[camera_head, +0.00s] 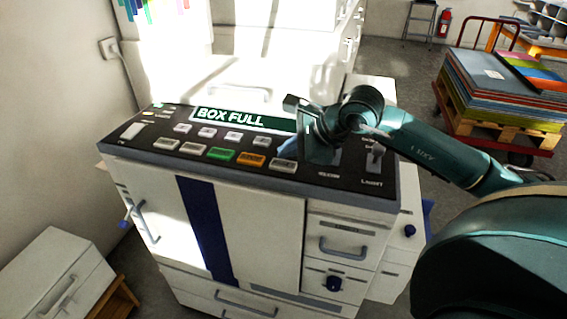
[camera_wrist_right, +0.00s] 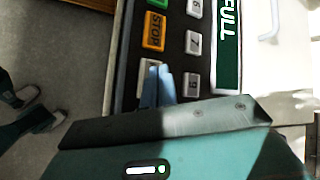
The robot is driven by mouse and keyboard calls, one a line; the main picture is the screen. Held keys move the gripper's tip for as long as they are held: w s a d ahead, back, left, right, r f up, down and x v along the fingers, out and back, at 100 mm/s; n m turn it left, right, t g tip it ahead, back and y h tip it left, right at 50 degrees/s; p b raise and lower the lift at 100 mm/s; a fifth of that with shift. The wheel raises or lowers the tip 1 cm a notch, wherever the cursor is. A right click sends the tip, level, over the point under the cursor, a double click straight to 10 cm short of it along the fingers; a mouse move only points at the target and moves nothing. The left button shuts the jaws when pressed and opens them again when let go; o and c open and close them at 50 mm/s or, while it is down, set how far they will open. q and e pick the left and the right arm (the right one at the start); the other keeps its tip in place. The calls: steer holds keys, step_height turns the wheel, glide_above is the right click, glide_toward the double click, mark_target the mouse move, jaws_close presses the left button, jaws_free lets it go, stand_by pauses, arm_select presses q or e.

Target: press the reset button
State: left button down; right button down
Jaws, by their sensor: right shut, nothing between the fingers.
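The control panel (camera_head: 136,151) on top of the white machine has a lit display (camera_head: 232,117) reading "BOX FULL". Its front row of buttons includes a green button (camera_head: 221,155), an orange button (camera_head: 251,160) and a grey button (camera_head: 283,165) to their right. The wrist view shows STOP on the orange button (camera_wrist_right: 154,31). The grey button beside it (camera_wrist_right: 145,72) is partly covered by my fingers, and its label cannot be read. My right gripper (camera_head: 287,148) is shut and empty, its tips close over that grey button; contact cannot be told. My left gripper is not in view.
A lever switch (camera_head: 375,157) stands at the panel's right end, near my right arm. Several other keys (camera_head: 208,132) lie behind the front row. A red cart with stacked boards (camera_head: 497,87) stands at the back right. A low cabinet (camera_head: 60,275) stands at left.

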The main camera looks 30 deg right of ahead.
mark_target(288, 166)
stand_by(0.7)
steer(key=shift+f, duration=0.15)
steer(key=shift+f+b, duration=0.3)
steer(key=shift+b, duration=0.35)
steer(key=shift+f+b, duration=0.4)
steer(key=shift+b, duration=0.15)
stand_by(0.4)
steer(key=shift+r, duration=0.15)
steer(key=shift+r+p, duration=0.3)
steer(key=shift+r, duration=0.35)
steer(key=shift+r+p, duration=1.55)
steer(key=shift+r, duration=1)
